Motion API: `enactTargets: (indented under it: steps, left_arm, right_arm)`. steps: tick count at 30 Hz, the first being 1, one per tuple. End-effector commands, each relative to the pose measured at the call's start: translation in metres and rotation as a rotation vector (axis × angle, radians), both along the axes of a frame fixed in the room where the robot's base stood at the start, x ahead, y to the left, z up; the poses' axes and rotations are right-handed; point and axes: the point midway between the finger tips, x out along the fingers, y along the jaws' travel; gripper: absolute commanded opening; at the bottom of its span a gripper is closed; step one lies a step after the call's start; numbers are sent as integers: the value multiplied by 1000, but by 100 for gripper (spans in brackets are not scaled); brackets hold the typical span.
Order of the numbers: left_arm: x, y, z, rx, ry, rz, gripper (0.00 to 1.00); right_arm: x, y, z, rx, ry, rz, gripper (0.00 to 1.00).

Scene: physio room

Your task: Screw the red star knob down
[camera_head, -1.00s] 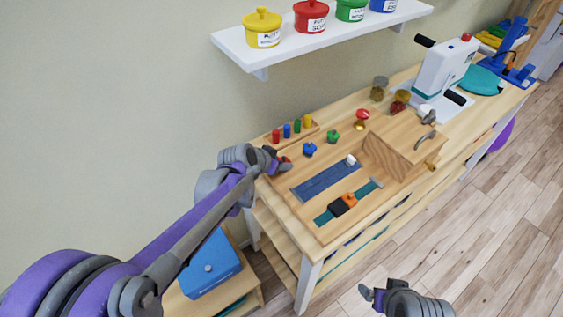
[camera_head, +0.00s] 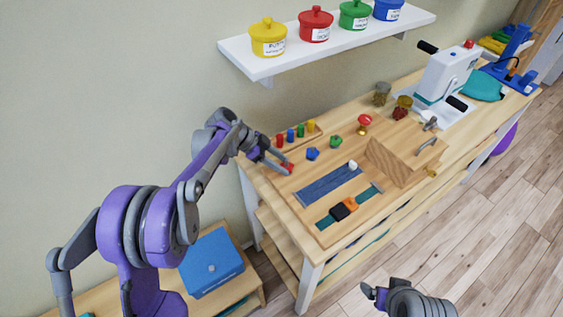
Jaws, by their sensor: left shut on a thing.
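The red star knob (camera_head: 289,168) sits at the left end of the wooden activity board (camera_head: 300,222), in a row with a blue knob (camera_head: 312,154) and a green knob (camera_head: 336,141). My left gripper (camera_head: 286,167) comes in from the left and is shut on the red star knob, hiding part of it. Whether the knob touches the board cannot be seen. My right gripper (camera_head: 373,293) is low at the bottom right, away from the table; its jaw opening is unclear.
Small coloured pegs (camera_head: 291,135) stand behind the knobs. A white shelf (camera_head: 340,42) with pots hangs above. A blue box (camera_head: 211,263) sits low at left.

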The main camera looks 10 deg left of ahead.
Motion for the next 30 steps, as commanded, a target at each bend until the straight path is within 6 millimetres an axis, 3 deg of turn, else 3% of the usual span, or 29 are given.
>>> enactTargets:
  steps: [15,30]
  left_arm:
    - [8,1,4,-3,-3,-364,0]
    - [9,0,3,-2,-3,-450,0]
  right_arm:
    - [3,0,18,0,-7,0,88]
    - [4,0,21,0,-8,0,88]
